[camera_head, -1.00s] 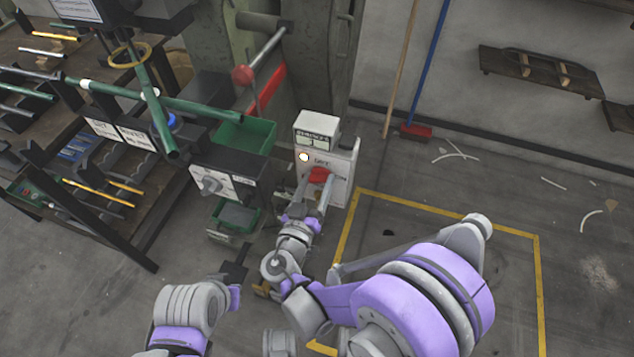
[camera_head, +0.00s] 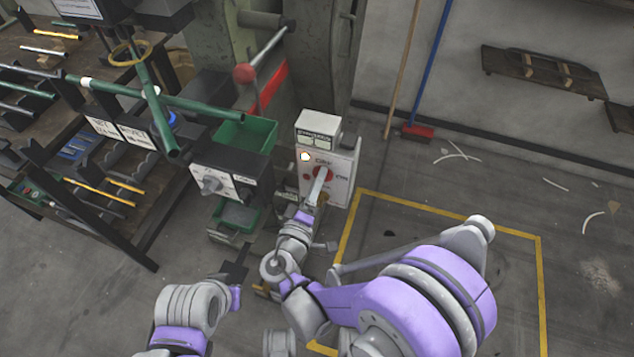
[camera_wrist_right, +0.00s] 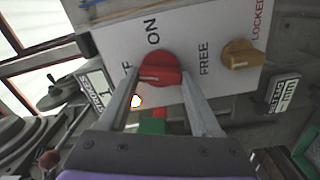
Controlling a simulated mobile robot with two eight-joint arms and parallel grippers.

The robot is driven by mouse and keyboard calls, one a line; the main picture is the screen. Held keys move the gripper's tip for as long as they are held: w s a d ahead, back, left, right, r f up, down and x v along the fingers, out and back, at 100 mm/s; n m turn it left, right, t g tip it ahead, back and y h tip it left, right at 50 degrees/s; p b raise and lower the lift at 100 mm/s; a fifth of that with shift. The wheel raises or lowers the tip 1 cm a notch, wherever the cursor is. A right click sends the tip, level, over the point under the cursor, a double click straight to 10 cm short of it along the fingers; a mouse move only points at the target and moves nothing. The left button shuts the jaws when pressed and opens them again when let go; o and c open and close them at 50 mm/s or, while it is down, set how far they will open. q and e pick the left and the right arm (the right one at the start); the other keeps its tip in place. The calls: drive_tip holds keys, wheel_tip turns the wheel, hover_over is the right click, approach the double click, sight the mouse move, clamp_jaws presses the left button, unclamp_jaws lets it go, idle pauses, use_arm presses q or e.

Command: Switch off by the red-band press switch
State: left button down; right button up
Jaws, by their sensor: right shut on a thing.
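The switch box (camera_head: 340,178) is a white panel beside the red-banded press. Its red knob (camera_head: 321,172) shows partly behind my right gripper (camera_head: 320,174). In the right wrist view the red knob (camera_wrist_right: 159,68) sits between the two fingertips of my right gripper (camera_wrist_right: 160,80), which is shut on it. A white mark on the knob points left, towards a partly hidden label ending in F. "ON" is printed above it. A yellow knob (camera_wrist_right: 242,54) stands to the right, between "FREE" and "LOCKED".
A lit lamp (camera_head: 305,156) is on the panel's left. The red band (camera_head: 268,88) and a red-ball lever (camera_head: 244,73) are above. A black control box (camera_head: 232,172) and green tray (camera_head: 245,135) stand close left. Yellow-lined floor (camera_head: 440,215) lies to the right.

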drive_tip(key=shift+f+n, duration=0.1)
drive_tip(key=shift+n, duration=1.5)
drive_tip(key=o, duration=1.4)
drive_tip(key=shift+s, duration=0.1)
drive_tip(key=v, duration=1)
drive_tip(key=shift+s+a+p, duration=0.1)
drive_tip(key=shift+s+p, duration=0.2)
drive_tip(key=shift+p, duration=0.05)
